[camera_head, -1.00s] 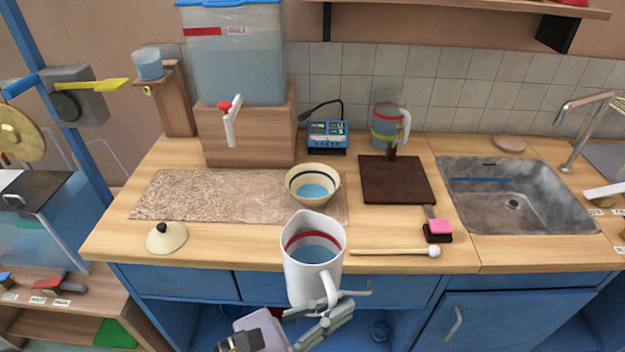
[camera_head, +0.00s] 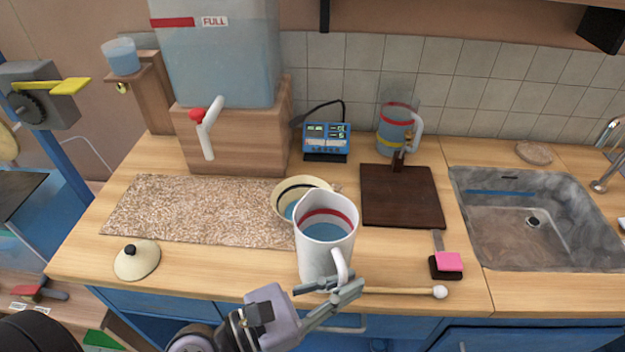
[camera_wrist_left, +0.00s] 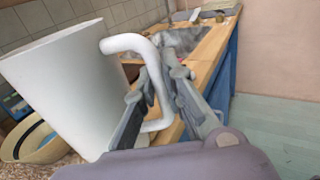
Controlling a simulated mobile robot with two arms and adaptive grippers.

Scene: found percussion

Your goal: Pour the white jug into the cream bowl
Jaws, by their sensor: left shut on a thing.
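The white jug (camera_head: 322,250) has a red band inside its rim and holds bluish water. My left gripper (camera_head: 345,287) is shut on the jug's handle. The wrist view shows the fingers (camera_wrist_left: 165,95) around the handle (camera_wrist_left: 150,50) of the jug (camera_wrist_left: 62,85). The jug is upright, in front of the cream bowl. The cream bowl (camera_head: 284,196) has a dark band inside and some bluish water. The jug hides its front right part in the head view. In the wrist view the bowl (camera_wrist_left: 45,150) shows partly behind the jug. My right gripper is not in view.
A speckled mat (camera_head: 170,208) lies left of the bowl. A lid (camera_head: 137,262) and a mallet (camera_head: 439,292) lie near the front edge.

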